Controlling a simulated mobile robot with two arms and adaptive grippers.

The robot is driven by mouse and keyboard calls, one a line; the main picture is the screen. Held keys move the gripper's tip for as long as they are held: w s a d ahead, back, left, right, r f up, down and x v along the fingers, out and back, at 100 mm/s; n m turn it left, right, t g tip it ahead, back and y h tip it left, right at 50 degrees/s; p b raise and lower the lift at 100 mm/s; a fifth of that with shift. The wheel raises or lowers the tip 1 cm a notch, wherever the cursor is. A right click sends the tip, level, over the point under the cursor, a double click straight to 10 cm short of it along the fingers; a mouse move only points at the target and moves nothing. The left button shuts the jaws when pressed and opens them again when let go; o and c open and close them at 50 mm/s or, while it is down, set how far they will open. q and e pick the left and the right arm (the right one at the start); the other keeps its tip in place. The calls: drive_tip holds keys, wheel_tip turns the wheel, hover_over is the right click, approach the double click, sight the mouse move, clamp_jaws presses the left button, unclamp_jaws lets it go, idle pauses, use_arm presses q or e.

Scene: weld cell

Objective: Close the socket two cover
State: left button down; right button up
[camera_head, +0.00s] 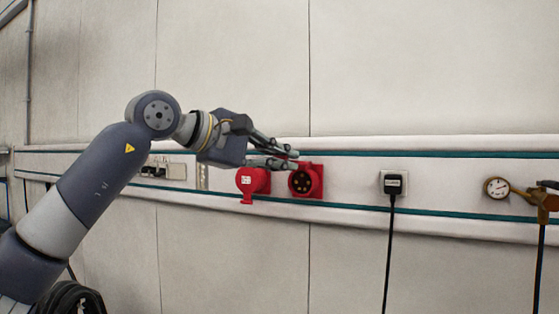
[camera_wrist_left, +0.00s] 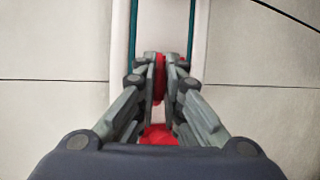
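Two red sockets sit on the wall rail in the head view. The left one (camera_head: 252,181) has a white label on its front and looks covered. The right one (camera_head: 304,182) faces out uncovered, its dark contact face showing; I take it as socket two. Its cover is not clearly seen; my fingers are over its upper edge. My left gripper (camera_head: 296,159) is just above and left of that face, fingers slightly apart. In the left wrist view, the left gripper (camera_wrist_left: 163,62) shows a narrow gap between its fingers, with red behind or between them; contact cannot be told. My right gripper is out of view.
A black plug (camera_head: 393,184) with a hanging cable is to the right. A pressure gauge (camera_head: 497,187) with a brass fitting is farther right. A pale outlet panel (camera_head: 174,171) is behind my left arm. The wall above the rail is clear.

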use_arm(q)
drive_tip(key=shift+f, duration=0.45)
